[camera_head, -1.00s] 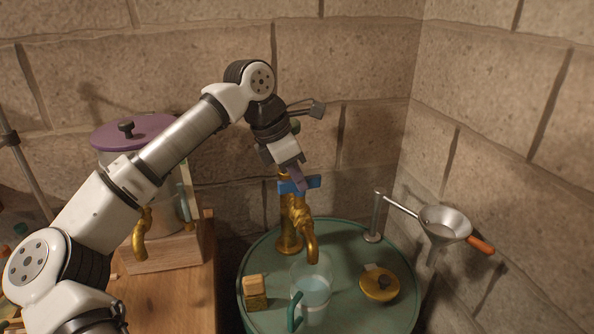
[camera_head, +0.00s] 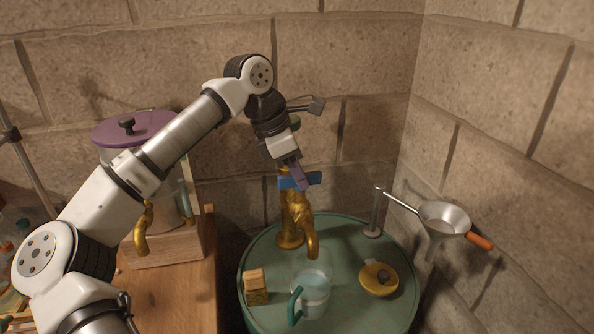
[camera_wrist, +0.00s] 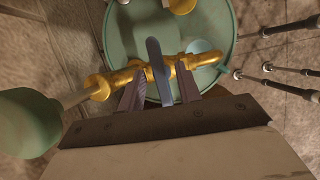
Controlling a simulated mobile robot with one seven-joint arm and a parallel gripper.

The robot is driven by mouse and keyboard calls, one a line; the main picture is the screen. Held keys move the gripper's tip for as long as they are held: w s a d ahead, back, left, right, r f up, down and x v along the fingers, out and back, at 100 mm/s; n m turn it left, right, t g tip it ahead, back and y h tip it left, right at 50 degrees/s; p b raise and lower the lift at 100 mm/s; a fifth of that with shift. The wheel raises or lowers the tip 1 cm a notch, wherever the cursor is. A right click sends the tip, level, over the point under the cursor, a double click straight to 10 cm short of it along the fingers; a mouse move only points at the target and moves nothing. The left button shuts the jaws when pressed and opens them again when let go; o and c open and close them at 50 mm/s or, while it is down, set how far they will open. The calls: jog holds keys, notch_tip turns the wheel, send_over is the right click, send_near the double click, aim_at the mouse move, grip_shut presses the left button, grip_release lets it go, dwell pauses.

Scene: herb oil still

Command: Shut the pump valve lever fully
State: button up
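The blue valve lever (camera_head: 286,183) sits crosswise on top of the brass pump (camera_head: 291,225), whose spout curves down to the right. In the wrist view the lever (camera_wrist: 157,62) points up the picture, across the brass pipe (camera_wrist: 117,80). My gripper (camera_head: 302,176) is at the lever from above. Its two purplish fingers (camera_wrist: 159,92) stand apart, one on each side of the lever, with a visible gap on both sides. Part of the lever is hidden behind the fingers in the head view.
A glass jug with a teal handle (camera_head: 295,304) stands below the spout on the green drum top (camera_head: 352,311). A wooden block (camera_head: 256,288) and yellow lid (camera_head: 378,279) are beside it. A funnel (camera_head: 445,219) hangs right. A rounded green part (camera_wrist: 27,122) is close left in the wrist view.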

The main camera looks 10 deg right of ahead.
jog(key=v, duration=1.4)
jog(key=shift+b, duration=0.35)
